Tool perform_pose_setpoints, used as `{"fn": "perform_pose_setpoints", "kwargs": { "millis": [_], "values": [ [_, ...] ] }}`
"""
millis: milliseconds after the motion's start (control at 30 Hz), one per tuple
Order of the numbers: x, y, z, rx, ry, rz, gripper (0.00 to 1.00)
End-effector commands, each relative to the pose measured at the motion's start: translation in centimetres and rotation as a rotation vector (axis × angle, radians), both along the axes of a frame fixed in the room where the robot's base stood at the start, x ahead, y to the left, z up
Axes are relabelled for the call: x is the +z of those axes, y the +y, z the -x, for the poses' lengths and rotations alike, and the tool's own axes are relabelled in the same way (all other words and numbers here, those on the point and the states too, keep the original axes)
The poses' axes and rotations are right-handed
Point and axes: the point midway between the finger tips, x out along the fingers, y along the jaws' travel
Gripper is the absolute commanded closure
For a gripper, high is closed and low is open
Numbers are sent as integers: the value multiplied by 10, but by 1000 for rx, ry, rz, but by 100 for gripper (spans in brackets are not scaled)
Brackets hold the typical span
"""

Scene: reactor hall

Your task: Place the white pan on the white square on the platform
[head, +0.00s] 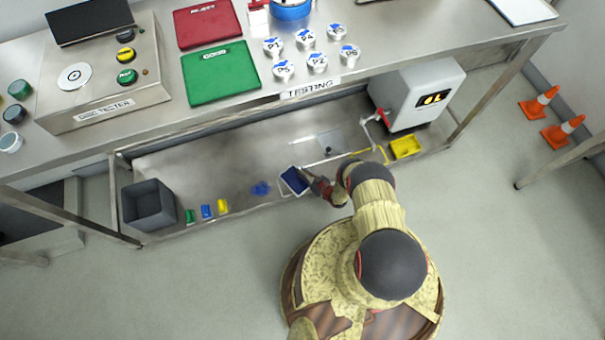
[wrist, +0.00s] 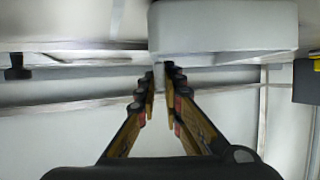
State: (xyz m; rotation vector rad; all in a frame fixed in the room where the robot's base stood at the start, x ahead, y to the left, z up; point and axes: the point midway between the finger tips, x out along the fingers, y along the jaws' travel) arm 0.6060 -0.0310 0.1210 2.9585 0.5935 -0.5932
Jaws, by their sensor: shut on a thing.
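My gripper (head: 314,181) reaches over the low shelf from its front edge. In the wrist view my gripper (wrist: 160,80) has its fingertips close together at the lower edge of a white pan (wrist: 222,30). In the head view the white pan (head: 294,180) shows as a small tilted tray with a pale rim and dark blue inside, at the fingertips. A pale square plate (head: 333,141) with a dark spot lies on the low shelf behind the pan; I cannot tell whether it is the white square. The exact grip contact is partly hidden.
A white machine (head: 418,95) with a red-handled tap and a yellow tray (head: 405,147) stand to the right. Blue bits (head: 261,188), small coloured blocks (head: 206,211) and a grey bin (head: 148,204) lie left. The tabletop (head: 400,45) overhangs the shelf.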

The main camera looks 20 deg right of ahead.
Motion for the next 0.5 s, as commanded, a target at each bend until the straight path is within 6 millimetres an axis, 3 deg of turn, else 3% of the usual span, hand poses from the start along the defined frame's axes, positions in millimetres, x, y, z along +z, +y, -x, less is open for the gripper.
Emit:
{"fn": "perform_pose_setpoints", "kwargs": {
  "millis": [200, 233, 500],
  "values": [
    [0, 0, 0, 0, -2, 0, 100],
    [-1, 0, 0, 0, -1, 0, 91],
    [-1, 0, 0, 0, 0, 0, 76]
  ]
}}
